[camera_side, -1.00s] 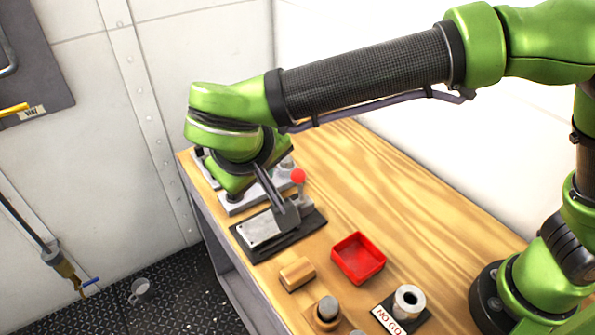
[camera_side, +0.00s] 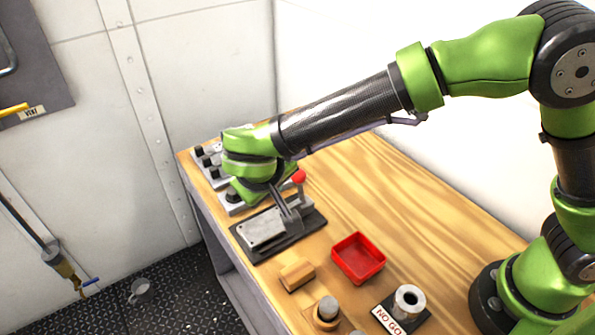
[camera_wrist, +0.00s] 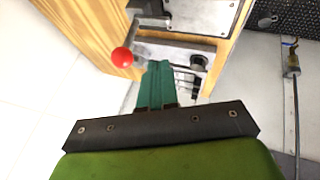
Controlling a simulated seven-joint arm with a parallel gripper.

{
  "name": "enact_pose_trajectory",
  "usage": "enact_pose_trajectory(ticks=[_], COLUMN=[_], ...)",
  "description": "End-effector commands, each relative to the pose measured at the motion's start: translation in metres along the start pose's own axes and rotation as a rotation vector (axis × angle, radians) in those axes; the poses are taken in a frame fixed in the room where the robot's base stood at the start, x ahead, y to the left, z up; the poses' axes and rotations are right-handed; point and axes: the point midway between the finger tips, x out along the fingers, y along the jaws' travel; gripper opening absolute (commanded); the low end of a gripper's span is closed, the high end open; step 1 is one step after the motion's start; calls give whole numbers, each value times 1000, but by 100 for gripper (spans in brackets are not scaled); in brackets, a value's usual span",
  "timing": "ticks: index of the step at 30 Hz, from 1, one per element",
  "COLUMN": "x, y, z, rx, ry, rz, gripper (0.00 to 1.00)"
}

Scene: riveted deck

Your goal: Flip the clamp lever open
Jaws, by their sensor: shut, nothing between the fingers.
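The clamp (camera_side: 262,230) is a grey metal plate and fittings on a dark base on the wooden bench. Its lever stands roughly upright at the plate's right rear, topped by a red ball knob (camera_side: 298,176). The knob also shows in the wrist view (camera_wrist: 122,57), left of my fingertips. My gripper (camera_side: 291,217) is shut and empty, its fingers slanting down over the clamp just left of the lever. In the wrist view my gripper (camera_wrist: 160,64) has its fingers together, apart from the knob. Whether the fingers touch the lever stem or clamp is unclear.
A red tray (camera_side: 340,264), a wooden block (camera_side: 297,275), a peg in a wooden holder (camera_side: 327,309) and a NO GO ring gauge (camera_side: 408,298) stand nearer the camera. Grey fixtures with black knobs (camera_side: 200,151) are behind my gripper.

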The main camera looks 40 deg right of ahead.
Motion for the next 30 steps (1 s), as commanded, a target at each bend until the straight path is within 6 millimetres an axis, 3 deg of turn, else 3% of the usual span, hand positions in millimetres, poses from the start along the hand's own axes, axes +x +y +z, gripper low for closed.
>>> enact_pose_trajectory(ticks=[3, 9, 30], x=[11, 20, 21], y=[18, 30, 38], z=[2, 2, 3], rx=[4, 2, 25], ry=[-2, 0, 0], rz=[1, -1, -47], gripper=[0, 0, 0])
